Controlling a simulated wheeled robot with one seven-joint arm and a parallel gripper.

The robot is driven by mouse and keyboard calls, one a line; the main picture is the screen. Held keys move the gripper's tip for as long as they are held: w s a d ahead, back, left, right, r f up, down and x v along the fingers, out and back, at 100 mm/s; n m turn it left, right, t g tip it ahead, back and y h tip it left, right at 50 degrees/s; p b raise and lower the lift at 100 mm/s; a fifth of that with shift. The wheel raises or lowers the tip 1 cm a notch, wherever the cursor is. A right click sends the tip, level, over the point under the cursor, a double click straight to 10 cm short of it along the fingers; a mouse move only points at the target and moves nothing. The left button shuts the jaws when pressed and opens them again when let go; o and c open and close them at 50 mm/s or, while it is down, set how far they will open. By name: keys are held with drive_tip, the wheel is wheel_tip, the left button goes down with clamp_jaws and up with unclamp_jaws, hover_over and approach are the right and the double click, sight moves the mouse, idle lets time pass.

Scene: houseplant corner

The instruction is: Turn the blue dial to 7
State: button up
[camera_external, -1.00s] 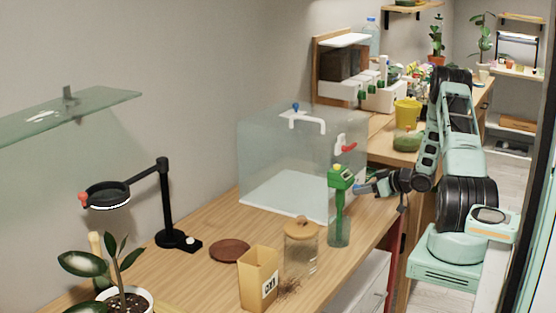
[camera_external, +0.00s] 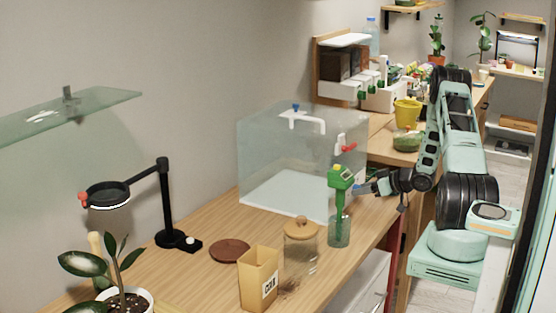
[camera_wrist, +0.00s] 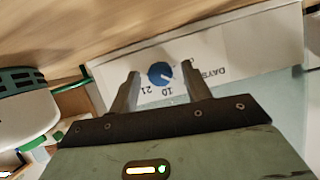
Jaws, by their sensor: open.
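The blue dial (camera_wrist: 160,72) sits on a white panel (camera_wrist: 235,50) in the wrist view. A pale mark on it points to the lower right in the picture. The printed "10", "21" and "DAYS" appear upside down; no 7 is readable. My gripper (camera_wrist: 165,78) is open, with one finger on each side of the dial in the picture. I cannot tell whether either finger touches it.
The green-topped tool (camera_external: 341,178) stands in a glass jar (camera_external: 339,232) near the gripper. A clear tank (camera_external: 270,160) is behind it. A lidded glass jar (camera_external: 301,255) and yellow box (camera_external: 259,278) stand nearer the camera.

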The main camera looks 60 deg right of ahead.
drive_tip(key=b+v, duration=0.2)
drive_tip(key=v, duration=1.5)
drive_tip(key=shift+s+b, duration=0.2)
drive_tip(key=shift+b, duration=0.2)
drive_tip(key=shift+r, duration=0.1)
